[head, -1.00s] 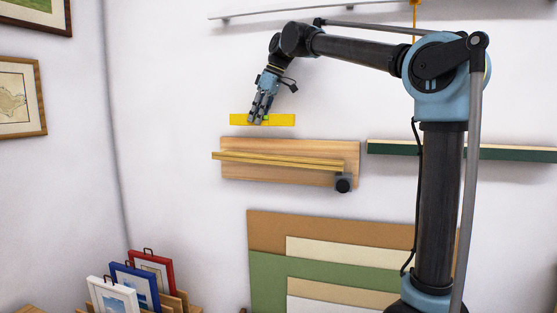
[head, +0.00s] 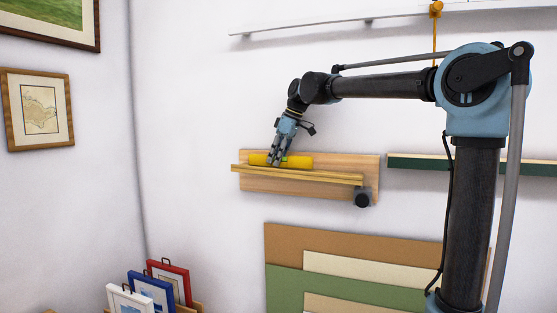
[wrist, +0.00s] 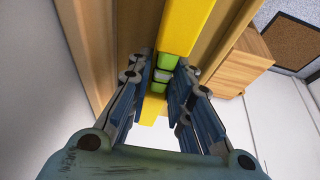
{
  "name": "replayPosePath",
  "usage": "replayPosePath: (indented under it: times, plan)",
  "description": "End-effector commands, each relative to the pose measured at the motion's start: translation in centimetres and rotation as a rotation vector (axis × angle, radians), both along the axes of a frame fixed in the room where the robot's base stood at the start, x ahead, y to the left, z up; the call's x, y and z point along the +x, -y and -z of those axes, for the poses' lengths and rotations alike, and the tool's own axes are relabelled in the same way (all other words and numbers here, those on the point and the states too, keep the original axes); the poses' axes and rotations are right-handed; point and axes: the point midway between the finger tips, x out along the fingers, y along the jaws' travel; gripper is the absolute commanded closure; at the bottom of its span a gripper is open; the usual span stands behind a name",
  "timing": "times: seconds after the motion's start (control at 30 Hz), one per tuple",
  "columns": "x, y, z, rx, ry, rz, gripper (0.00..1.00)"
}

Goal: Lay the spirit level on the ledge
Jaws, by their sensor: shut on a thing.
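The yellow spirit level (head: 300,161) lies lengthwise along the wooden ledge (head: 325,177), in front of its backboard. Whether it rests on the ledge or hangs just above it, I cannot tell. My gripper (head: 275,161) reaches down from above and is shut on the level near its middle. In the wrist view, the level (wrist: 188,30) runs between the fingers of my gripper (wrist: 164,92), with its green vials showing between them. The ledge's wood shows on both sides of it.
A dark round knob (head: 362,199) sits under the ledge's right end. A green-fronted shelf (head: 420,163) is to the right. A long thin rail (head: 330,25) runs above. Large coloured boards (head: 340,235) lean below. Small framed prints (head: 150,287) stand at lower left.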

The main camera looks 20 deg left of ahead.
Motion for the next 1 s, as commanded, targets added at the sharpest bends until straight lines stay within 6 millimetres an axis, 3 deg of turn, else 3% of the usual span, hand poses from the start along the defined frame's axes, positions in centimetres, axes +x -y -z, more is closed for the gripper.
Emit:
replayPosePath:
  times: [0.33, 0.37, 0.43, 0.8, 1.0]
  plan:
    - [0.1, 0.1, 0.4, 0.000, 0.000, 0.001, 1.00]
    - [0.1, 0.1, 0.4, 0.000, 0.000, 0.001, 0.76]
    - [0.1, 0.1, 0.3, 0.000, 0.000, 0.002, 0.60]
    - [0.1, 0.1, 0.2, 0.000, 0.000, 0.002, 0.60]
    - [0.1, 0.8, -1.7, 0.000, 0.000, 0.003, 0.60]
